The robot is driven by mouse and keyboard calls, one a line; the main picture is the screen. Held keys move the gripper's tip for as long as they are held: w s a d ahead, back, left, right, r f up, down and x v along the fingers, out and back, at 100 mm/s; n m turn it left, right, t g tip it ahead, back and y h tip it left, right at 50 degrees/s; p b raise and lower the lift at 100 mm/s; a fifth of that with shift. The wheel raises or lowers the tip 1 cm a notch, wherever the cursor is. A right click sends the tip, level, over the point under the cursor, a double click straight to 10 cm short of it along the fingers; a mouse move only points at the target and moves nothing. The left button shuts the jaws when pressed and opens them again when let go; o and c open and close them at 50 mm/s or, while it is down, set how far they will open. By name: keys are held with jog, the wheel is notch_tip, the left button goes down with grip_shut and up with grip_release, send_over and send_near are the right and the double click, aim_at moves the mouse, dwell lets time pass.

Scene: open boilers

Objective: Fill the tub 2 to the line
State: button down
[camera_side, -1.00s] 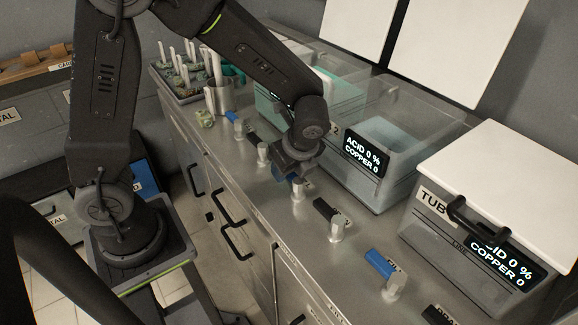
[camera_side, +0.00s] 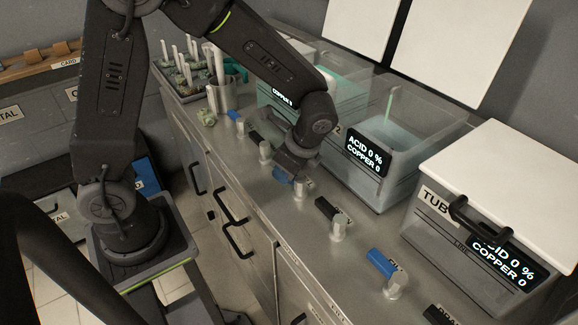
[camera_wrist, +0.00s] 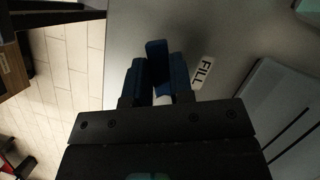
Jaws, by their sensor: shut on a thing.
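Tub 2 (camera_side: 405,180) is the clear, open-topped tub in the middle of the bench in the side view. Its display (camera_side: 366,156) reads acid 0 % and copper 0. Pale liquid shows inside, and a thin pale green stream (camera_side: 390,104) stands upright above it. I cannot make out the fill line on this tub. My gripper (camera_side: 286,172) is shut on the blue fill handle (camera_wrist: 156,56) at the bench front, left of tub 2. The handle sits between the fingers in the wrist view, beside a label reading FILL (camera_wrist: 203,72). In the side view the gripper mostly hides it.
A white-lidded tub (camera_side: 440,220) stands to the right. Another tub with greenish liquid is at the left, partly behind my arm. A black-handled valve (camera_side: 333,215) and another blue-handled valve (camera_side: 383,265) stand along the front edge. A tray of pots (camera_side: 190,78) is far left.

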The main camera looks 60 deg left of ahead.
dwell(0.3)
jog(key=c, duration=1)
grip_release()
jog(key=v, duration=1.4)
jog(key=shift+w+f, duration=0.1)
jog(key=shift+f, duration=0.05)
